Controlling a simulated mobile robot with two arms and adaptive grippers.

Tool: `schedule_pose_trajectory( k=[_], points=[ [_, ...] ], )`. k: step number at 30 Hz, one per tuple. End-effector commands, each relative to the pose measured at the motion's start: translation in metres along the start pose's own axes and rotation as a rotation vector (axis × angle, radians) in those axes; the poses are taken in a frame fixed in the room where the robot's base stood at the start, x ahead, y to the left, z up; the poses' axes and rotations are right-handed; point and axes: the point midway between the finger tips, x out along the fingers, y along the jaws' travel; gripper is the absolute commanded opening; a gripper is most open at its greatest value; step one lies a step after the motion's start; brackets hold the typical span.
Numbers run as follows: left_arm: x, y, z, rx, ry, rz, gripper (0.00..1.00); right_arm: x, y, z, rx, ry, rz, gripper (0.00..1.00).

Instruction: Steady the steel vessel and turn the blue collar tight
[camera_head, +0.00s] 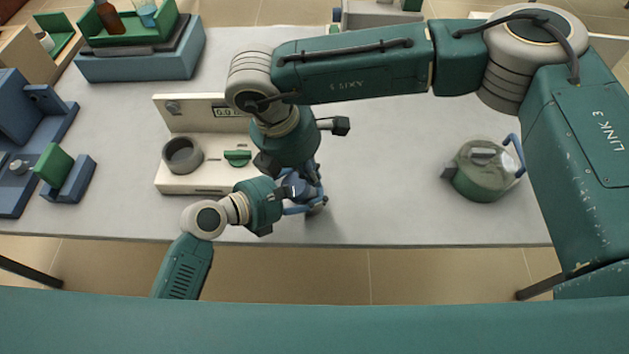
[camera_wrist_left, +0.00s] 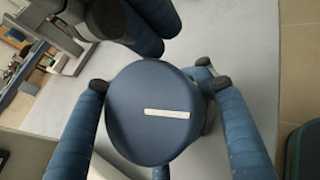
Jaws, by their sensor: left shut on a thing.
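A round dark blue collar (camera_wrist_left: 150,110) with a white stripe on its face fills the middle of the left wrist view. My left gripper (camera_wrist_left: 160,95) has its blue fingers on either side of it and is shut on it. In the head view the left gripper (camera_head: 297,203) reaches in from the left, just above the table near its front edge. My right gripper (camera_head: 308,180) comes down from above at the same spot. Its blue fingers (camera_wrist_left: 145,20) show close to the collar at the top of the left wrist view; their closure is unclear. The steel vessel cannot be made out behind the grippers.
A white instrument (camera_head: 175,185) with a grey ring and green knob stands left of the grippers. A glass kettle-like vessel (camera_head: 480,175) with a blue handle stands right. Blue fixtures (camera_head: 70,175) and a blue box (camera_head: 140,65) are at left. The table's centre right (camera_head: 400,190) is clear.

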Motion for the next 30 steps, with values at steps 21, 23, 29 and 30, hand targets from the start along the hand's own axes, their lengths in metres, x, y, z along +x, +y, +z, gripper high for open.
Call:
schedule_pose_trajectory(
  k=[21, 23, 29, 30],
  points=[
    [0.001, -0.005, -0.007, -0.007, 0.012, -0.01, 0.01, -0.022, -0.003, 0.008, 0.001, -0.002, 0.004, 0.0],
    [0.001, -0.005, -0.007, -0.007, 0.012, -0.01, 0.01, -0.029, -0.003, 0.008, 0.002, -0.002, 0.003, 0.0],
    [0.001, -0.005, -0.007, -0.007, 0.012, -0.01, 0.01, -0.052, -0.003, 0.008, 0.001, -0.002, 0.003, 0.0],
    [0.001, -0.005, -0.007, -0.007, 0.012, -0.01, 0.01, -0.056, -0.003, 0.008, 0.001, -0.002, 0.003, 0.0]
  ],
)
